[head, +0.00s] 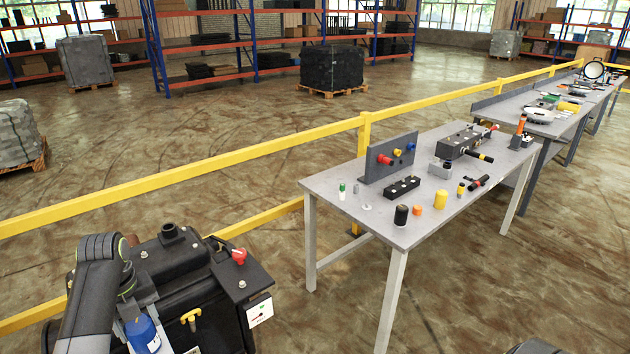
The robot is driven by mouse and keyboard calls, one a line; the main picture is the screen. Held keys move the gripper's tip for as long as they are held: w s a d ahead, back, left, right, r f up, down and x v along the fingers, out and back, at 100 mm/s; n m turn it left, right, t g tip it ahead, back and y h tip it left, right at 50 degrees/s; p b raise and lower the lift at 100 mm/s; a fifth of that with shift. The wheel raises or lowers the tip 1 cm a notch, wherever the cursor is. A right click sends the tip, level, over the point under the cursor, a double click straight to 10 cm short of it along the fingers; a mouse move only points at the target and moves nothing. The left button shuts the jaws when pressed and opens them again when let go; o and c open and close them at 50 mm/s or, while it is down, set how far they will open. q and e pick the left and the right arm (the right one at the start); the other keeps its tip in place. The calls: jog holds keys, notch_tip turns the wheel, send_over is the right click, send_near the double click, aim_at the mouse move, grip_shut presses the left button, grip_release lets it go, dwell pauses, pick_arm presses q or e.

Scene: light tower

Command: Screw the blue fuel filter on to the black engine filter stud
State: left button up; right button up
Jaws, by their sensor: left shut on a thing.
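The blue fuel filter (144,339) is at the bottom left in the head view, upright or nearly so, with a pale label on its side. My left gripper (140,316) points down from above and is shut on the filter's upper part. It is at the left front of the black engine (180,262). The filter's lower end is near the picture's bottom edge, and I cannot tell whether it touches anything. I cannot make out the filter stud under or around it. My right gripper is not in view.
A grey table (330,187) with several small parts stands to the right. Open floor lies between.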

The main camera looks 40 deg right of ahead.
pick_arm(q)
jog(key=shift+s+f, duration=0.15)
jog(key=shift+f, duration=0.15)
jog(key=o, duration=1.2)
jog(key=shift+r, duration=0.1)
jog(key=shift+o, duration=0.2)
jog(key=n, duration=0.5)
jog(key=shift+w+r, duration=0.1)
jog(key=shift+w, duration=0.1)
jog(key=n, duration=0.5)
jog(key=shift+a, duration=0.1)
jog(key=n, duration=0.5)
jog(key=shift+s, duration=0.1)
jog(key=n, duration=0.5)
jog(key=shift+n, duration=0.3)
